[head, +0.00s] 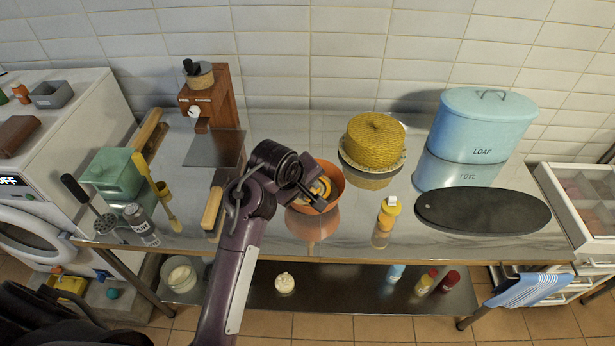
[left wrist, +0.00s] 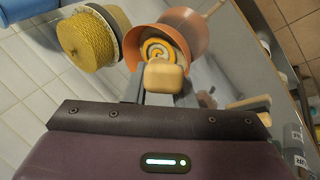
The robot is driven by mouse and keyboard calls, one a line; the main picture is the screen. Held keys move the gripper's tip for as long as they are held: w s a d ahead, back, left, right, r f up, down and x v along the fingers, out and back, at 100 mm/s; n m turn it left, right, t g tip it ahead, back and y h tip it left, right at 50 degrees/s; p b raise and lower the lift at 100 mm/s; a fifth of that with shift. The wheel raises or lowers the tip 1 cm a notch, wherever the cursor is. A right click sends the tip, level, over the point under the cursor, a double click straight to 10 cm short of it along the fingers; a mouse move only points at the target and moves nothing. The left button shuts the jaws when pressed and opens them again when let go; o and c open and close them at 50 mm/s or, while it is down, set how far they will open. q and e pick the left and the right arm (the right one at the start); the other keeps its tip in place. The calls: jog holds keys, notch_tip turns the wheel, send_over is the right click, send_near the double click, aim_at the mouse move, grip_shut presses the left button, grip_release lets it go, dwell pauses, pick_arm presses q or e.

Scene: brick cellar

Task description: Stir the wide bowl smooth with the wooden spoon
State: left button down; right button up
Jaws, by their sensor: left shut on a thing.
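The wide bowl (head: 336,172) is orange-brown and stands on the shiny steel table, right of my left gripper. In the left wrist view the wide bowl (left wrist: 135,47) holds a swirl of orange and white in separate streaks. My left gripper (head: 312,190) is at the bowl's near left side, shut on the wooden spoon. Only the spoon's blunt tan handle end (left wrist: 164,77) shows clearly, in front of the bowl in the left wrist view; its lower part is hidden. My right gripper is not in view.
A dark oval board (head: 482,210) and a blue loaf bin (head: 480,125) are farther right. A green box (head: 112,172) and several utensils are left.

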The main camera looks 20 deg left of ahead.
pick_arm(q)
jog(key=shift+s+d+f, duration=0.15)
jog(key=shift+s+f, duration=0.2)
jog(key=shift+s, duration=0.3)
jog(key=shift+w+a+f+b, duration=0.2)
jog(key=shift+w+f+b, duration=0.05)
jog(key=shift+w+f, duration=0.5)
jog(key=shift+w+a+f+b, duration=0.15)
jog(key=shift+w+f+b, duration=0.15)
jog(key=shift+w+f, duration=0.35)
jog(key=shift+w+a+f+b, duration=0.2)
jog(key=shift+w+f+b, duration=0.05)
jog(key=shift+w+f, duration=0.5)
jog(key=shift+w+a+f+b, duration=0.25)
jog(key=shift+w+f+b, duration=0.2)
jog(key=shift+w+f, duration=0.5)
jog(key=shift+w+a+f+b, duration=0.25)
jog(key=shift+w+f+b, duration=0.2)
jog(key=shift+w+f, duration=0.45)
jog(key=shift+w+a+f, duration=0.1)
jog(key=shift+w+f, duration=0.1)
jog(key=shift+f, duration=0.35)
jog(key=shift+s, duration=0.15)
